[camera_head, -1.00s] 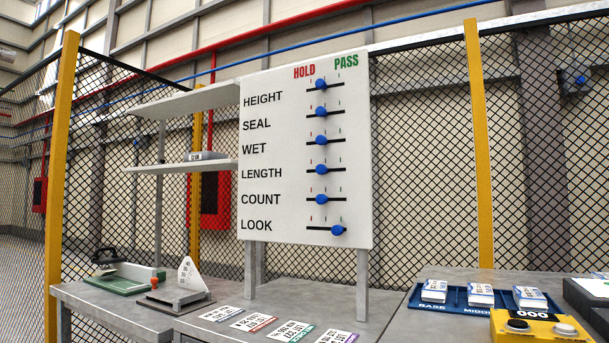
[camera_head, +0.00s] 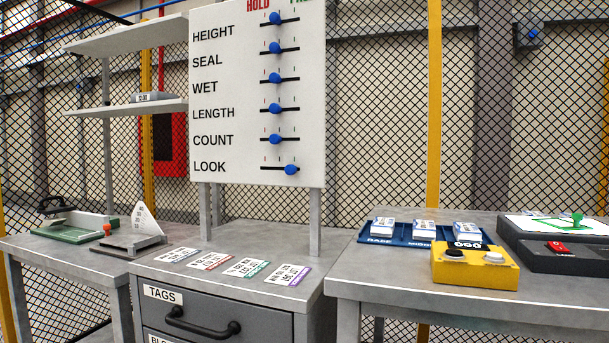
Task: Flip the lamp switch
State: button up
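A small red switch (camera_head: 557,248) sits on the front part of a dark box (camera_head: 520,250) at the right edge of the right-hand table. It looks like a rocker switch; I cannot tell its position or whether it belongs to a lamp. The box has a pale top with a green frame and a green-knobbed piece (camera_head: 577,219) on it. The box's right end is cut off by the picture edge. My gripper is not in view.
A yellow box (camera_head: 474,267) with two buttons stands left of the dark box, before a blue tray (camera_head: 372,241) of card stacks. A mesh fence runs behind.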

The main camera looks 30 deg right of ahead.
aim_at(557, 246)
jog(key=z, duration=2.3)
